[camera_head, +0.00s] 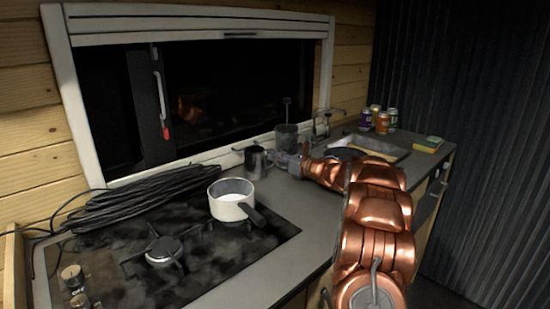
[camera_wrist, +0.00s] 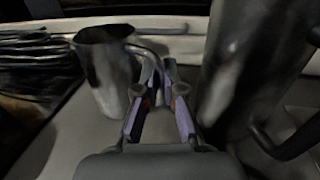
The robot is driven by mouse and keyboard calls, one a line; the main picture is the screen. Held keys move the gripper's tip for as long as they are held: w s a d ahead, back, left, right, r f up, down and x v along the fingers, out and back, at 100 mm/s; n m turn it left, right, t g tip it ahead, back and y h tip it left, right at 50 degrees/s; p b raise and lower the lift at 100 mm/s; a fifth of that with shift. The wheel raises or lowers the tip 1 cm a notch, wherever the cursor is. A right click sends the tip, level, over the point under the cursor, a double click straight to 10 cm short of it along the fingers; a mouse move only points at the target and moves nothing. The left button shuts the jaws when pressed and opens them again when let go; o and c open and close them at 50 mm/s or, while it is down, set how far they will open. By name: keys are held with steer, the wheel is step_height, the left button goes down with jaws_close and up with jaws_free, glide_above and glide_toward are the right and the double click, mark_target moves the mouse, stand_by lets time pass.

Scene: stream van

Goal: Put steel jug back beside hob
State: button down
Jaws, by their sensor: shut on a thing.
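The steel jug (camera_head: 255,163) is a small grey metal vessel, upright at the counter just right of the hob (camera_head: 205,245). In the wrist view the jug (camera_wrist: 103,72) is at the left, with its curved handle running to the fingers. My gripper (camera_head: 277,160) is to the right of the jug and shut on its handle. The fingers (camera_wrist: 160,85) also show in the wrist view, close together. I cannot tell whether the jug's base touches the worktop.
A grey utensil pot (camera_head: 286,138) stands behind my gripper, looming large at right in the wrist view (camera_wrist: 250,70). A white saucepan (camera_head: 229,208) sits on the hob, with coiled black cable (camera_head: 140,198) behind. Cans (camera_head: 382,122) and a sponge (camera_head: 429,144) are far right.

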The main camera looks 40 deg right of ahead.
steer(key=shift+f, duration=0.1)
steer(key=c, duration=1.3)
jaws_free()
steer(key=shift+r, duration=0.2)
steer(key=shift+r+p, duration=0.1)
steer(key=shift+p, duration=0.25)
steer(key=b+v, duration=0.2)
steer(key=v, duration=1)
steer(key=shift+b, duration=0.35)
